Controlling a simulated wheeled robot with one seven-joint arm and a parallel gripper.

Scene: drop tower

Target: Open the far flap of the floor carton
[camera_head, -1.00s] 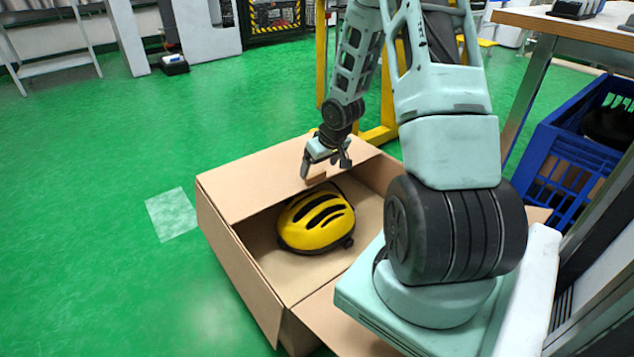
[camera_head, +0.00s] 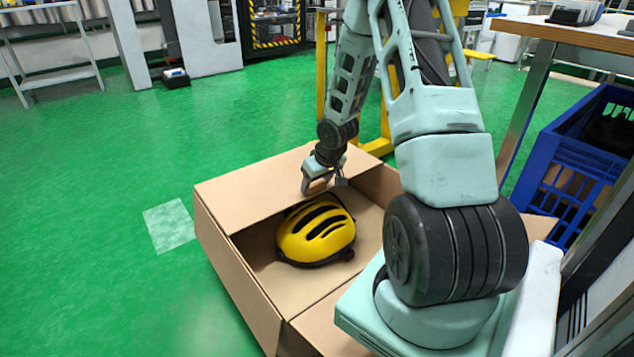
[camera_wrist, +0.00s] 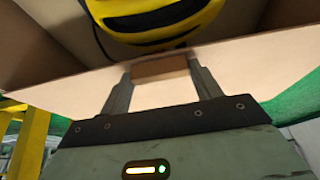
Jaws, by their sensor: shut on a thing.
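The cardboard floor carton (camera_head: 238,280) stands open toward me. Its far flap (camera_head: 260,188) lies roughly level over the far part of the opening and also shows in the wrist view (camera_wrist: 245,75). A small brown tab (camera_wrist: 160,68) sits at the flap's edge. My gripper (camera_head: 318,188) is at that edge, its two fingers (camera_wrist: 160,80) shut on the tab. In the head view the fingers mostly hide the tab. A yellow helmet with black vents (camera_head: 315,230) lies inside the carton, just below the flap edge, and looms close in the wrist view (camera_wrist: 160,20).
A blue crate (camera_head: 570,165) stands at the right, near a wooden-topped table (camera_head: 570,30). A yellow frame (camera_head: 385,130) stands behind the carton. The green floor (camera_head: 90,250) to the left is clear apart from a flat pale patch (camera_head: 170,225).

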